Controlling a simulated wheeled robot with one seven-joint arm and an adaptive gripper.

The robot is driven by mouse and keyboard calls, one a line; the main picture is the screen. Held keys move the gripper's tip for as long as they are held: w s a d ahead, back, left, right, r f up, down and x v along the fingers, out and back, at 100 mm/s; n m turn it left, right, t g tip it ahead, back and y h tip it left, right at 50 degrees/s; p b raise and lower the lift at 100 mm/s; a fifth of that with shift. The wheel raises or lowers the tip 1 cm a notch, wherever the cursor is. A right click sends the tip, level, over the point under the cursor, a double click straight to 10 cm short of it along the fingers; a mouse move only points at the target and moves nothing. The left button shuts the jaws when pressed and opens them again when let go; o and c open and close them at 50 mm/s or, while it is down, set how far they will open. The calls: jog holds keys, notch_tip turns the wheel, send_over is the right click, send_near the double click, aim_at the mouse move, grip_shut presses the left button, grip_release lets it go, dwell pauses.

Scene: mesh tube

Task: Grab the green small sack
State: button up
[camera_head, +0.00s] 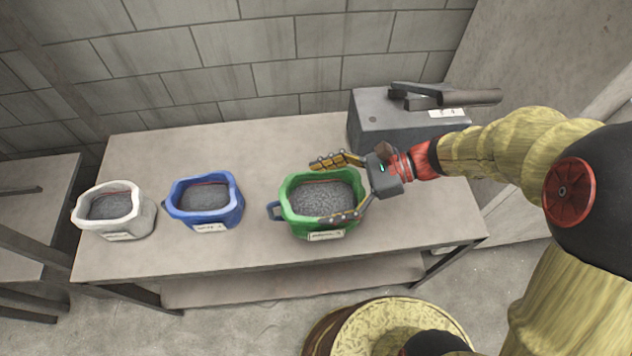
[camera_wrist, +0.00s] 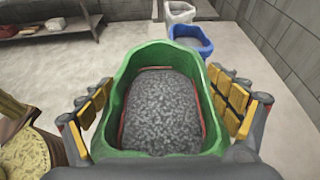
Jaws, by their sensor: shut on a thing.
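The green small sack (camera_head: 289,212) stands upright on the table, filled with grey granular stuff, with a white label on its front. My gripper (camera_head: 338,190) reaches in from the right, one finger on the far side of the sack and one on the near side. In the wrist view the green sack (camera_wrist: 121,107) fills the middle, between the yellow-padded fingers of my gripper (camera_wrist: 162,112). The fingers are shut on its sides. The lower part of the sack is hidden in the wrist view.
A blue sack (camera_head: 230,216) and a white sack (camera_head: 141,222) stand to the left on the table (camera_head: 180,262). A grey box (camera_head: 375,120) with a dark tool on top stands at the back right. A block wall (camera_head: 270,60) runs behind the table.

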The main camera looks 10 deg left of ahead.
jog(key=shift+s+d+r+p, duration=0.25)
jog(key=shift+s+d+r, duration=0.2)
jog(key=shift+s, duration=0.2)
jog(key=shift+s+d+r+p, duration=0.2)
jog(key=shift+s+d+r, duration=0.1)
jog(key=shift+s+d, duration=0.25)
jog(key=shift+s, duration=0.1)
